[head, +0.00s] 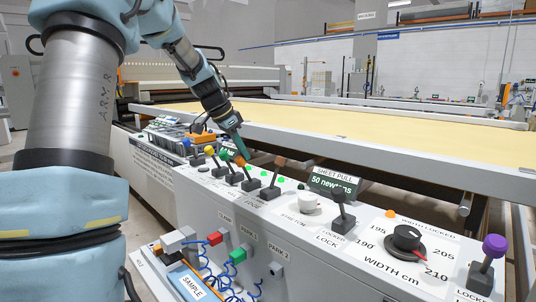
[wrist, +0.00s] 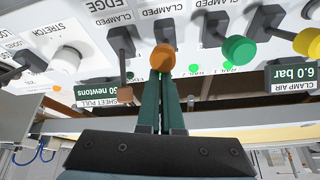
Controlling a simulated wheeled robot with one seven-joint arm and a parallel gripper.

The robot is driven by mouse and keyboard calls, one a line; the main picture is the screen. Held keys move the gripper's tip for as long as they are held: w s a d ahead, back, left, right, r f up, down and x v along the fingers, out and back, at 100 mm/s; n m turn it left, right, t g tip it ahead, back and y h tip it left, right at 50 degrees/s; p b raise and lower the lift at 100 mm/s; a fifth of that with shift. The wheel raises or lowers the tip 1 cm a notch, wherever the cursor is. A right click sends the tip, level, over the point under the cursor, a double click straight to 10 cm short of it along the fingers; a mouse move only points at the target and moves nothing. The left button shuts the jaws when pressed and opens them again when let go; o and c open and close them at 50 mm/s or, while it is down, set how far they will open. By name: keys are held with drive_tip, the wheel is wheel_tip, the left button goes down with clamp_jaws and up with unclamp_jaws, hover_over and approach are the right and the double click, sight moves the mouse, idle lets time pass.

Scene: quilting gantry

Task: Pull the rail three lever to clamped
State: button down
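An orange-knobbed lever (wrist: 162,58) stands in the row of levers on the white control panel; it also shows in the head view (head: 240,161). Lettering reading CLAMPED is on the panel by its base, but its rail number is not readable, so I cannot confirm it is rail three. My gripper (wrist: 162,78) has its two green fingers close together, tips right at the orange knob; they are also at the knob in the head view (head: 243,156). The knob is wider than the narrow gap between the fingers and does not sit between them. Contact is likely but not certain.
A brown-tipped lever (wrist: 125,95) stands close on one side and a green-knobbed lever (wrist: 238,50) on the other. A yellow-knobbed lever (wrist: 308,42) is beyond. The SHEET PULL display (head: 334,184) rises behind the panel. A black dial (head: 407,238) and purple lever (head: 494,247) are farther right.

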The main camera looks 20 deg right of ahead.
drive_tip(key=shift+s+a+f, duration=0.1)
drive_tip(key=shift+a+f, duration=0.25)
drive_tip(key=shift+a, duration=0.15)
drive_tip(key=d+r+p, duration=0.2)
drive_tip(key=d+r, duration=0.1)
drive_tip(key=d, duration=0.1)
drive_tip(key=s+a+r+b, duration=0.2)
drive_tip(key=a+r, duration=0.4)
drive_tip(key=shift+a+r, duration=0.15)
drive_tip(key=shift+a, duration=0.05)
drive_tip(key=s+a+f+n+y+p, duration=0.2)
drive_tip(key=s+a+f+n, duration=0.5)
drive_tip(key=s+a+f, duration=0.1)
drive_tip(key=s+a+f+n+y+p, duration=0.2)
drive_tip(key=s+a+f+n, duration=0.4)
drive_tip(key=s, duration=0.7)
wheel_tip(320, 180, down, 4)
drive_tip(key=a+y, duration=0.1)
drive_tip(key=a, duration=0.1)
drive_tip(key=shift+s+a+n, duration=0.2)
drive_tip(key=shift+a+n, duration=0.15)
drive_tip(key=shift+n, duration=0.05)
drive_tip(key=shift+f, duration=0.1)
idle(1.5)
